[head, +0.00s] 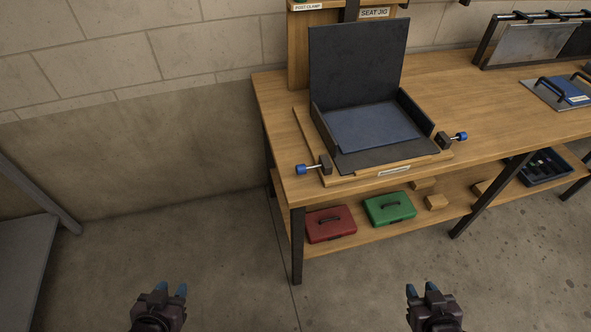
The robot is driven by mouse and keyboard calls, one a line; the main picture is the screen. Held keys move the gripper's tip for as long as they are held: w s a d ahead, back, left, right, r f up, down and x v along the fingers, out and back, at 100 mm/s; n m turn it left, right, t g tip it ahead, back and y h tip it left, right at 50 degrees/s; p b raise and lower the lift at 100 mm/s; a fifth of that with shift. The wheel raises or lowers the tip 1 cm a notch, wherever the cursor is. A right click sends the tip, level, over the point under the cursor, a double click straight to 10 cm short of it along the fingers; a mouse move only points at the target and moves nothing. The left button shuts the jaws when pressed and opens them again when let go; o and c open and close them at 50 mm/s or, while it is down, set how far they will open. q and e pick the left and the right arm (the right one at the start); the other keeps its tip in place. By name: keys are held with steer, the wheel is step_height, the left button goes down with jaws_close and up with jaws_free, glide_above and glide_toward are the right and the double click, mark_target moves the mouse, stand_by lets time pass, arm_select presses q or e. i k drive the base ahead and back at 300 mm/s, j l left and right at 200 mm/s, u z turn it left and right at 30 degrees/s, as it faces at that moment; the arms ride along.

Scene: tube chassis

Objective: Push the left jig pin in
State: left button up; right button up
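The right jig pin (460,136), also blue-knobbed, sits in a dark block at the right side. A dark seat frame (359,64) with an upright back and a blue pad (372,126) lies on the wooden jig board (343,180). My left gripper (171,289) is low at the bottom left, open and empty. My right gripper (421,290) is low at the bottom, open and empty. Both are well apart from the bench.
The wooden bench (480,100) has a lower shelf with a red case (330,224), a green case (390,208) and a dark blue bin (544,168). A black bench leg (297,245) stands at the front left. The floor before the bench is clear. A grey surface (22,255) is at far left.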

mark_target(301, 169)
steer(key=j+z, duration=0.2)
steer(key=z, duration=0.2)
steer(key=i+j+z, duration=0.1)
steer(key=j+z, duration=0.15)
steer(key=z, duration=0.15)
steer(key=j+z, duration=0.4)
steer(key=j, duration=1)
steer(key=k+j+z, duration=0.1)
steer(key=j, duration=1.05)
steer(key=k+j+z, duration=0.1)
steer(key=j, duration=0.5)
steer(key=k+j, duration=0.15)
steer(key=j, duration=0.4)
